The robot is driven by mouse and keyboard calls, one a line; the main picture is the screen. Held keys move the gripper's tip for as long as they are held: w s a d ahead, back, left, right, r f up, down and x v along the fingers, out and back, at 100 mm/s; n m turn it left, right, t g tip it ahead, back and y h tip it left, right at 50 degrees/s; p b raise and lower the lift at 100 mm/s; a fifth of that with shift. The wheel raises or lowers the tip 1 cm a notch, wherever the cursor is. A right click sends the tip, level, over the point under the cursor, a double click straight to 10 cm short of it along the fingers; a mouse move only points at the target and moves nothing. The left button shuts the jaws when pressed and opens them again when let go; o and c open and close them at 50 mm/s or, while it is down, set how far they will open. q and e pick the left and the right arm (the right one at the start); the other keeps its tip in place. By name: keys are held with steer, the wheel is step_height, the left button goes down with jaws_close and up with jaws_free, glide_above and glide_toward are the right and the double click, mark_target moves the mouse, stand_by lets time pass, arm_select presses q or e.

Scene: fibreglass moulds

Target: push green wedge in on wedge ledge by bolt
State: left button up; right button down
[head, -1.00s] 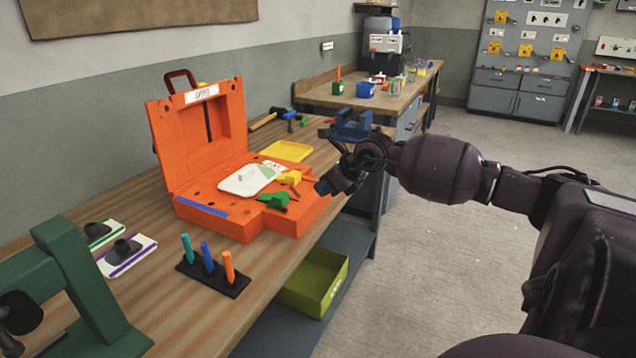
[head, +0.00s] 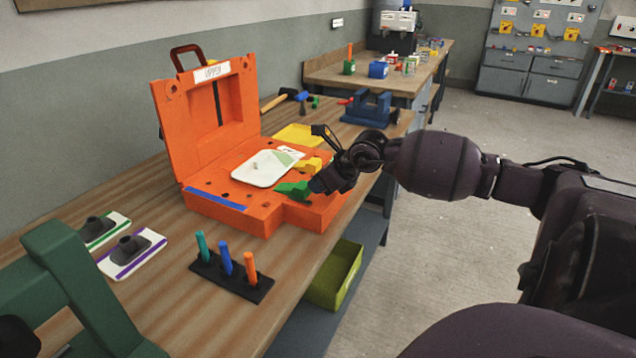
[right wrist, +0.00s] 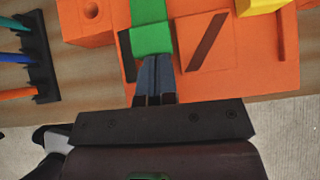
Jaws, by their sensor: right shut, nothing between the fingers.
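The green wedge (head: 292,190) lies on the front ledge of the orange mould (head: 235,216), beside a yellow wedge (head: 308,166). In the right wrist view the green wedge (right wrist: 151,39) lies between dark slots in the orange ledge (right wrist: 235,75). My right gripper (head: 316,187) is shut and empty, at the outer end of the green wedge. Its fingertips (right wrist: 156,60) meet or nearly meet the wedge's end; I cannot tell if they touch. I cannot make out a bolt. My left gripper is not in view.
A white plate (head: 262,170) lies in the open mould, whose lid (head: 205,125) stands upright. A black rack (head: 232,278) with coloured pegs stands in front. A blue vise (head: 372,108) and yellow tray (head: 300,134) are behind. An olive bin (head: 335,275) sits below the bench.

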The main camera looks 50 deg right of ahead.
mark_target(304, 183)
steer(key=shift+w+a+f, duration=0.1)
steer(key=shift+w+f, duration=0.05)
steer(key=shift+w, duration=0.3)
steer(key=shift+w+a+f+b, duration=0.1)
steer(key=shift+w+a+b, duration=0.15)
steer(key=shift+w+b, duration=0.5)
steer(key=shift+w, duration=0.25)
steer(key=shift+s, duration=0.1)
